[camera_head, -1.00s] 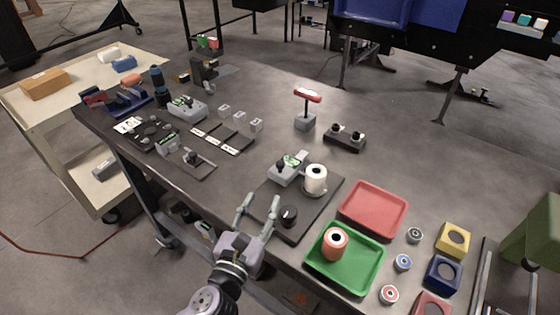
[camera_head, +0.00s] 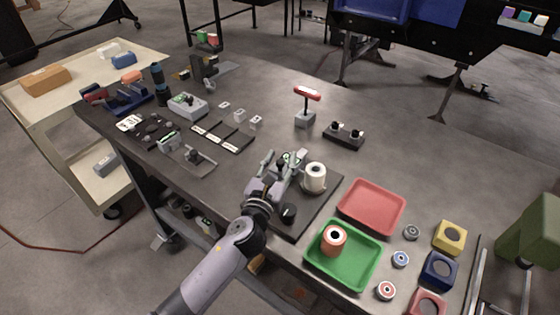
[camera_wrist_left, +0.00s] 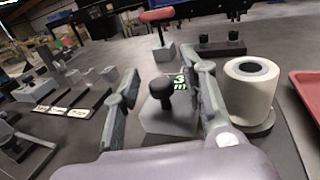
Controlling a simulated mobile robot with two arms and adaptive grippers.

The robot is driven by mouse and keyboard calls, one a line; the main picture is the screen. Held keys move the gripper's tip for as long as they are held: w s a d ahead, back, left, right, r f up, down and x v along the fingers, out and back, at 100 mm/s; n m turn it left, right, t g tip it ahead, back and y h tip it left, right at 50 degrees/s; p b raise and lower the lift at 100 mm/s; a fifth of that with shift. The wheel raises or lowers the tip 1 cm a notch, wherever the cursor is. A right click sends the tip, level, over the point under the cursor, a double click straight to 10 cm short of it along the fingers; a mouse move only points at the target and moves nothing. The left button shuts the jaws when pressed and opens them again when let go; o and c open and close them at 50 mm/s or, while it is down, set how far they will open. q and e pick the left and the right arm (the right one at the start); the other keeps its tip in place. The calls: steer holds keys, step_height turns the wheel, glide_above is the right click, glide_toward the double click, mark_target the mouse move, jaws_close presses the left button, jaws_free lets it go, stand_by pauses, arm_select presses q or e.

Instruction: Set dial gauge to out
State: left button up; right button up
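A grey gauge-like unit with a black knob and a green-lit readout stands on a dark base plate (camera_head: 325,202). My left gripper (camera_head: 284,158) is over this unit in the head view and hides most of it. In the left wrist view the gauge unit (camera_wrist_left: 168,120) sits between my two spread fingers, with its black knob (camera_wrist_left: 160,88) upright. The left gripper (camera_wrist_left: 166,78) is open; I cannot tell whether a finger touches the knob. A white roll (camera_head: 315,176) stands just right of the fingers. My right gripper is out of view.
A green tray (camera_head: 345,278) with a red roll (camera_head: 334,236) and a red tray (camera_head: 372,206) lie to the right. A red-topped T-handle (camera_head: 306,95) stands behind; bare table lies between.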

arm_select(q)
steer(key=shift+c, duration=0.5)
jaws_close()
stand_by(0.3)
